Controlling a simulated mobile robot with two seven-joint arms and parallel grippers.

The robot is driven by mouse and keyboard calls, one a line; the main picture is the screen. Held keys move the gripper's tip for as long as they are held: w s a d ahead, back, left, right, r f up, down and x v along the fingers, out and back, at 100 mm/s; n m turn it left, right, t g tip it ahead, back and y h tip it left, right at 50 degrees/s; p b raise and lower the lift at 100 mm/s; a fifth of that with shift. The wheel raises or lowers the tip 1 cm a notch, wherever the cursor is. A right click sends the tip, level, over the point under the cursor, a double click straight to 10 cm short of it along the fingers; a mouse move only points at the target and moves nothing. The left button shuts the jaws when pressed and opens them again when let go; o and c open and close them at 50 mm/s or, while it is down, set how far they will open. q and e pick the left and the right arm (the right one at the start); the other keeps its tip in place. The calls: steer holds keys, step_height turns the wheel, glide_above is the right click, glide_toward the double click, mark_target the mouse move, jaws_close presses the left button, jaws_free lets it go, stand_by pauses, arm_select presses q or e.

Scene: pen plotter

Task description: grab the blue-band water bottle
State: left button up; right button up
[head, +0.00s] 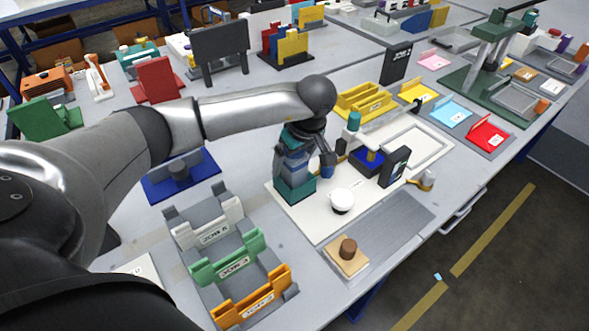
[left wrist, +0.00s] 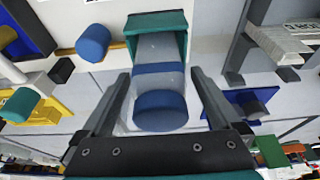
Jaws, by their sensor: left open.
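The blue-band water bottle (left wrist: 158,50) shows in the left wrist view. It has a clear body, a blue band and a blue cap (left wrist: 160,112), and sits in a teal holder (left wrist: 146,20). The holder also shows in the head view (head: 296,190) on a white board. My left gripper (left wrist: 158,92) is open, with one finger on each side of the bottle's upper part. In the head view my left gripper (head: 291,160) points down over the holder and largely hides the bottle. My right gripper is not in view.
Close right of the holder stand a small blue cylinder (head: 327,171), a white cup (head: 341,201) and a black upright panel (head: 394,167). A green-topped item (head: 354,121) is behind. Labelled docks (head: 236,261) stand front left, and a wooden block (head: 346,259) front right.

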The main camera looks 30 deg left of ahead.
arm_select(q)
steer(key=shift+x, duration=0.95)
jaws_close()
